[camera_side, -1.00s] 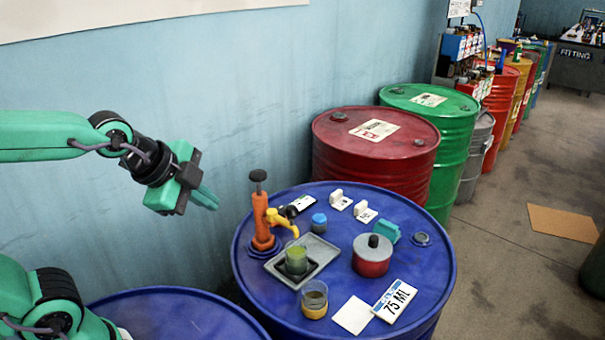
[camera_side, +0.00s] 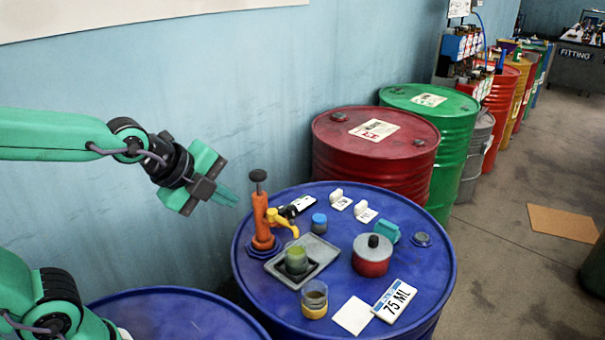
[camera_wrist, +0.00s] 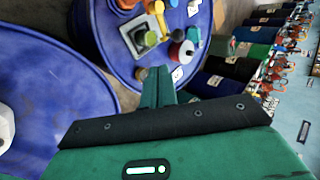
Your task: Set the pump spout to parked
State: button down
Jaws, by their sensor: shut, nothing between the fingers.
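The orange hand pump (camera_side: 262,222) stands upright on the left side of the blue drum top (camera_side: 400,235). Its black knob (camera_side: 258,176) is on top. Its yellow spout (camera_side: 283,222) points right and toward the camera, over the grey tray (camera_side: 325,250). A glass with green liquid (camera_side: 296,259) stands in the tray, close to the spout's end. My gripper (camera_side: 236,197) is shut and empty, in the air just left of the pump knob, not visibly touching it. In the wrist view my shut gripper (camera_wrist: 158,72) points toward the drum; the pump (camera_wrist: 160,18) is small there.
A red drum (camera_side: 350,160) stands behind.

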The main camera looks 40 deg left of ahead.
jog(key=shift+w+f, duration=0.1)
jog(key=w+r+x, duration=0.1)
jog(key=x, duration=1.2)
jog(key=shift+w+d+r, duration=0.25)
jog(key=shift+w+r, duration=0.1)
dwell(0.4)
